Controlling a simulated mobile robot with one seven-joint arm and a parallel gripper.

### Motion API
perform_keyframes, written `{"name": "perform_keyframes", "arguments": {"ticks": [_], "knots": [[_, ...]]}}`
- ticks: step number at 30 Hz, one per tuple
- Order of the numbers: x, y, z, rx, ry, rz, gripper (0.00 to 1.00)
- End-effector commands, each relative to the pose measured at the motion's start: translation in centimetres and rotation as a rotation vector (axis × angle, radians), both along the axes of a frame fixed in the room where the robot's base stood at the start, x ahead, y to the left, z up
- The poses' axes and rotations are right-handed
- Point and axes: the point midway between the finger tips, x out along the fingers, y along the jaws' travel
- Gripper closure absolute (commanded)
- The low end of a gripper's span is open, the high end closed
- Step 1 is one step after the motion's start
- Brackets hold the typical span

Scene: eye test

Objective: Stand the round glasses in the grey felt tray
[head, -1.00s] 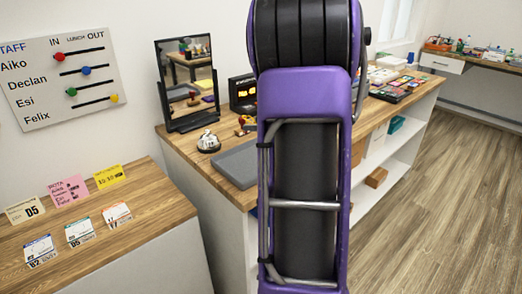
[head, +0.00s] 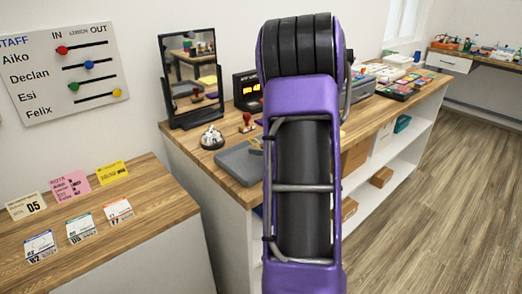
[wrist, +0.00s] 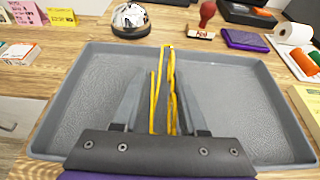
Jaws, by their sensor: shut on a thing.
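The grey felt tray (wrist: 75,105) fills most of the wrist view, and its visible floor looks bare. It also shows in the head view (head: 236,165), partly hidden behind my arm. My gripper (wrist: 163,95) is over the tray's middle in the wrist view, shut on a thin yellow-framed thing (wrist: 171,85), apparently the glasses seen edge-on. Their round shape and lenses do not show. I cannot tell whether they touch the tray floor.
A silver bell (wrist: 130,18), a red-handled stamp (wrist: 205,15) and a purple case (wrist: 245,39) stand beyond the tray. A white roll (wrist: 293,33) is at the far right. A mirror (head: 190,75) stands behind on the counter.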

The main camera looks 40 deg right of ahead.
Motion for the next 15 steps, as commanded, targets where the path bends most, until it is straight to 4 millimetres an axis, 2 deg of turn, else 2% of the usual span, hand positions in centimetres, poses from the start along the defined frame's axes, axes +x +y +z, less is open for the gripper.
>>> {"name": "perform_keyframes", "arguments": {"ticks": [3,4,8,15], "knots": [[-0.03,0.00,0.02,0.000,0.002,0.000,1.00],[-0.04,0.00,0.02,0.000,0.002,0.000,0.53],[-0.03,0.01,0.02,0.000,0.002,0.000,0.30],[-0.04,0.01,0.05,0.000,0.002,0.000,0.28]]}}
